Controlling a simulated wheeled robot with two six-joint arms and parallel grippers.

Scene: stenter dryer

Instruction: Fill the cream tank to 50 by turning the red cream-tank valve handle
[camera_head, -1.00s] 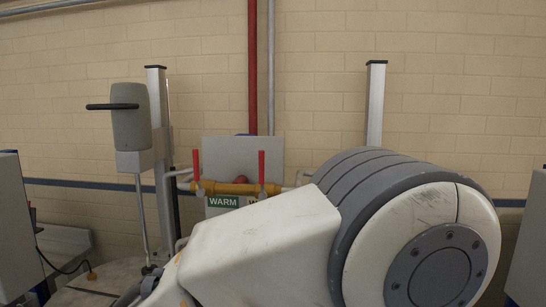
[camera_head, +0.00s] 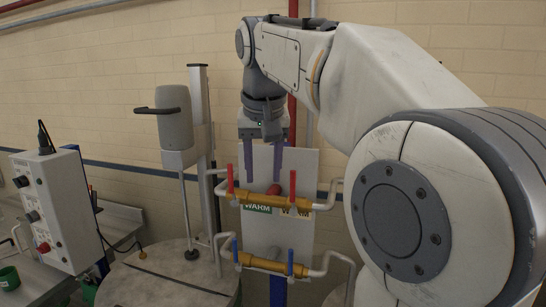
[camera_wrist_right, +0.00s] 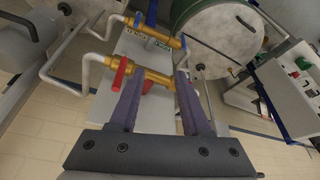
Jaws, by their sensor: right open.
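Two red valve handles, a left one (camera_head: 230,180) and a right one (camera_head: 292,184), stand upright on the upper brass pipe (camera_head: 268,198) in the head view. I cannot tell from labels which serves the cream tank. My right gripper (camera_head: 264,178) is open and empty, fingers pointing down, in front of the panel above this pipe, between the two handles. In the right wrist view, my fingers (camera_wrist_right: 160,80) reach toward the brass pipe, and one red handle (camera_wrist_right: 120,74) is just left of the left finger. A round-lidded tank (camera_head: 165,282) stands at the lower left. No level reading is visible.
A lower brass pipe (camera_head: 265,265) carries blue handles (camera_head: 290,262). A red rounded part (camera_head: 273,189) sits behind the upper pipe. A mixer on a post (camera_head: 176,125) and a control box (camera_head: 58,205) stand left. White bent pipes (camera_head: 332,190) flank the valves.

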